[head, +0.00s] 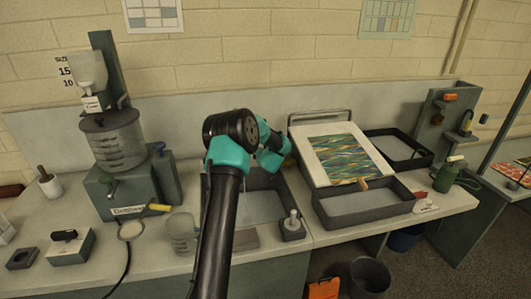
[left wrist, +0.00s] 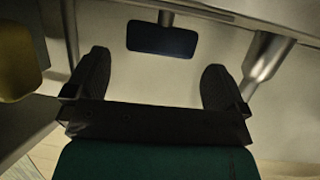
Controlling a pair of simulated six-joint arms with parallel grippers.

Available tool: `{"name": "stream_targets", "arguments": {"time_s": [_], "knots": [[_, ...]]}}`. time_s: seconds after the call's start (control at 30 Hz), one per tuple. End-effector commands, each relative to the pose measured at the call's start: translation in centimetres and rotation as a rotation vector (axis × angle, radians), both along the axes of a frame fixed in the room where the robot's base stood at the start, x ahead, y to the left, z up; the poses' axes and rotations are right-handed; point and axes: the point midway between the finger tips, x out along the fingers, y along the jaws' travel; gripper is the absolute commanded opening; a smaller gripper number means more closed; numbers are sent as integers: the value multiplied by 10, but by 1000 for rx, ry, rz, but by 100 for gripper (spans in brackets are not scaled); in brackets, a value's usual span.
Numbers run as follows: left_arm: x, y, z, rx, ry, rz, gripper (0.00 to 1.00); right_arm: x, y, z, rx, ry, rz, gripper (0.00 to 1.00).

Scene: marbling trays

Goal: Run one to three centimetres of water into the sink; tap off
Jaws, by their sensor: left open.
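The dark sink (head: 262,205) is set in the counter at the middle of the head view, partly behind my left arm. Its floor looks pale grey; I cannot tell whether water lies in it. In the left wrist view my left gripper (left wrist: 156,65) is open and empty. A dark blue paddle (left wrist: 162,40) on a short metal stem, seemingly the tap's lever, lies ahead between the fingers, apart from both. A metal pipe (left wrist: 268,58) stands to the right of the fingers. No running water shows. The tap is hidden in the head view, and my right gripper is out of view.
A clear jug (head: 181,232) stands on the counter left of the sink, beside a machine (head: 135,185). A small dark block with a knob (head: 292,228) sits at the sink's front right. A grey tray (head: 365,204) and a patterned sheet on a board (head: 342,156) lie to the right.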

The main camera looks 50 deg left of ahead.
Motion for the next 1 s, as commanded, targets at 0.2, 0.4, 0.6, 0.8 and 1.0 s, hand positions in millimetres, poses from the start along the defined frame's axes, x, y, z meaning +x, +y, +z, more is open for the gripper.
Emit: {"name": "stream_targets", "arguments": {"time_s": [0.2, 0.4, 0.6, 0.8, 1.0], "knots": [[15, 20, -11, 1, 0, 1, 100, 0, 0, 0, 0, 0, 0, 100], [22, 29, -15, 1, 0, 0, 100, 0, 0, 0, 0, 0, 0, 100], [22, 30, -15, 1, -1, 0, 100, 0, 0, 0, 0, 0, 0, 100], [22, 30, -15, 1, 0, 0, 91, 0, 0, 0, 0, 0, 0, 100], [22, 30, -15, 1, 0, 0, 72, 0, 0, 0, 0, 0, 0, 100]]}}
